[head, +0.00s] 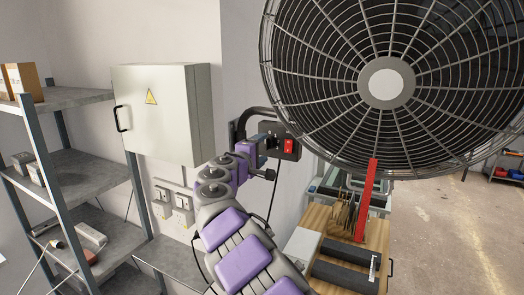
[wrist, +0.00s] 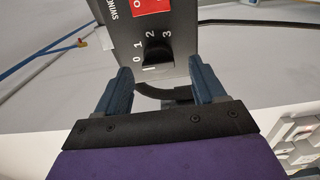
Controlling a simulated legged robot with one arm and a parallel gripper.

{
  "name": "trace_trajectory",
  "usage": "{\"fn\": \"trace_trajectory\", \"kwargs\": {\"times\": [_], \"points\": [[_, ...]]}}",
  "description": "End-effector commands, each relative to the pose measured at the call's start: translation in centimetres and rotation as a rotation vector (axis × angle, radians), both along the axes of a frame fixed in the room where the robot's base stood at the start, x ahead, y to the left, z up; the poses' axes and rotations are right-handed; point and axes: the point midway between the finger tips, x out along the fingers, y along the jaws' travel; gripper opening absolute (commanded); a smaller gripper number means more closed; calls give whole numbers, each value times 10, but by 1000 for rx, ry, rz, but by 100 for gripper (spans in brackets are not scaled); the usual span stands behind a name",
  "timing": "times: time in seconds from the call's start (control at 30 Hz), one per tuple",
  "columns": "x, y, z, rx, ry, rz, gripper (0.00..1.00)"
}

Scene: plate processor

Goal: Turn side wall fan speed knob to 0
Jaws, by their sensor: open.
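The fan speed knob (wrist: 158,52) is black and sits on a dark control panel, with the marks 0, 1, 2 and 3 around its left and upper side. I cannot tell for sure which mark it points to. My gripper (wrist: 160,68) is open, with one blue finger to each side of the knob's lower end and nothing held. In the head view the control box (head: 280,139) with its red switch is beside the fan (head: 385,85). My gripper (head: 262,146) is at the box's left side there, and the knob is hidden.
A red switch (wrist: 151,8) sits above the knob. A grey electrical cabinet (head: 160,110) hangs on the wall to the left, with sockets (head: 172,203) below it. Metal shelves (head: 85,170) stand at far left. A wooden-topped bench (head: 330,245) with dark items is below the fan.

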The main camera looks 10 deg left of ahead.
Motion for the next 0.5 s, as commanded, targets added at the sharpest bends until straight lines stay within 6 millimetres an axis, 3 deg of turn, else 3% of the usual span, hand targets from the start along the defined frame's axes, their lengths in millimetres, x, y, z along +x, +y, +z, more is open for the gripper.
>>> {"fn": "trace_trajectory", "kwargs": {"times": [0.5], "points": [[-80,34,-1,-5,-3,3,69]]}}
